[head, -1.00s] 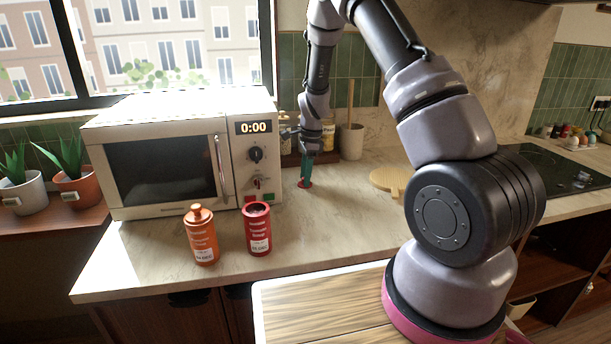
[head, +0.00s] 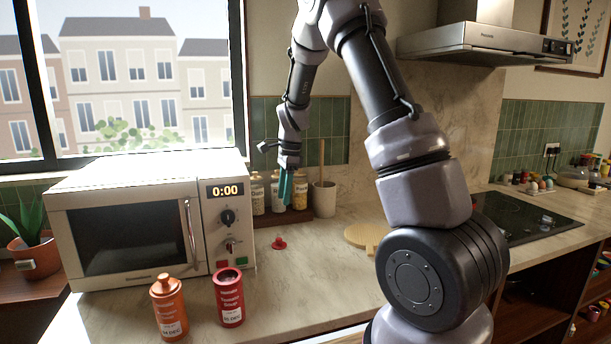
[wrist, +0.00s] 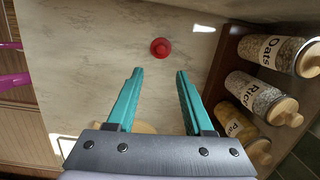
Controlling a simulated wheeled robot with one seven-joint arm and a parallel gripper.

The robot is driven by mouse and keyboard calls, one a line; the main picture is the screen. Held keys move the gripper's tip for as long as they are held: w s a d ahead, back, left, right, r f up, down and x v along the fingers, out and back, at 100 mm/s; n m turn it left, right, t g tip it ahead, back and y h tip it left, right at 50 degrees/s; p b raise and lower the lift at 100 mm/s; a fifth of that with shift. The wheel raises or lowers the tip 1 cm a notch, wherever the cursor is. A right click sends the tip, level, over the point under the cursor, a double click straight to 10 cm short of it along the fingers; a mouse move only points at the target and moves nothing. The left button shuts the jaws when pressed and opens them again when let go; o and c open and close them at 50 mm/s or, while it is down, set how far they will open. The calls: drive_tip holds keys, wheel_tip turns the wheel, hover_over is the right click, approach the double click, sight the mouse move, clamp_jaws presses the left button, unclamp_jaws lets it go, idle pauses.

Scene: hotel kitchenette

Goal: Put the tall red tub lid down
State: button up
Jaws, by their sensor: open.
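The red lid (head: 279,243) lies on the marble counter (head: 310,262), right of the microwave. It also shows in the wrist view (wrist: 160,47), beyond my fingertips and apart from them. My gripper (head: 287,190) is above the counter, higher than the lid. In the wrist view my gripper (wrist: 159,72) has its two teal fingers spread with nothing between them. The red tub (head: 229,298) stands without a lid in front of the microwave, its dark opening showing. An orange tub (head: 169,308) with its lid on stands to its left.
The microwave (head: 130,225) fills the left of the counter. Labelled jars (head: 257,193) stand on a wooden rack behind my gripper, with a utensil crock (head: 324,198) beside them. A round wooden board (head: 365,237) lies to the right. Counter around the lid is clear.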

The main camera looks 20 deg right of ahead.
drive_tip(key=s+d+r+n+t+y, duration=0.1)
drive_tip(key=s+r+n+t, duration=0.15)
drive_tip(key=s+r, duration=0.45)
drive_tip(key=s+d+r+n+t, duration=0.1)
drive_tip(key=s+d+r+n, duration=0.3)
drive_tip(key=r, duration=0.6)
drive_tip(key=s+r+n+t, duration=0.1)
drive_tip(key=s+r+n, duration=0.1)
drive_tip(key=s, duration=0.7)
drive_tip(key=s+a+r+n+t, duration=0.1)
drive_tip(key=s+r+n+t, duration=0.1)
drive_tip(key=s, duration=0.7)
drive_tip(key=r+n, duration=0.1)
drive_tip(key=n, duration=0.1)
drive_tip(key=shift+s+n+h, duration=0.15)
drive_tip(key=shift+n+h, duration=0.15)
drive_tip(key=shift+n, duration=0.05)
drive_tip(key=shift+r+t, duration=0.1)
drive_tip(key=shift+t, duration=0.15)
